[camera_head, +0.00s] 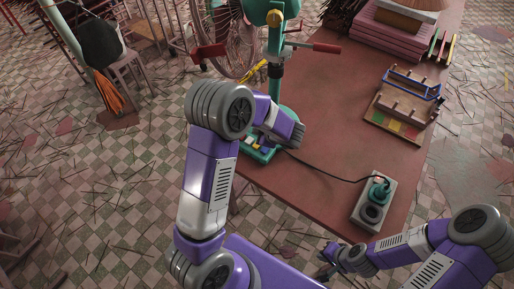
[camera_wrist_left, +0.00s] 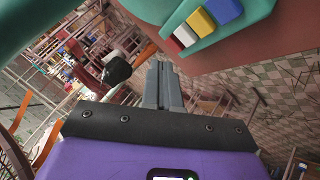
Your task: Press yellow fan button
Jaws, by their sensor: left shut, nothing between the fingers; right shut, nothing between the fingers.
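The yellow button (camera_wrist_left: 201,21) sits on a teal panel (camera_wrist_left: 243,25) in the left wrist view, between a white button (camera_wrist_left: 184,36) and a blue button (camera_wrist_left: 226,10). A red edge shows beside the white one. My left gripper (camera_wrist_left: 163,68) is shut and empty, its fingertips below and left of the buttons in that view, apart from them in the picture. In the head view my left wrist is over the teal machine's (camera_head: 276,75) base, and my arm hides most of the panel and the fingers. My right gripper (camera_head: 323,271) is shut and empty beside the table's near end.
The red-brown table (camera_head: 330,95) carries a grey box with a teal plug (camera_head: 373,203) and black cable, a wooden rack with coloured squares (camera_head: 404,107), and pink stacks (camera_head: 395,28). A wheel (camera_head: 228,35) stands beyond the table's left edge. The table's middle is clear.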

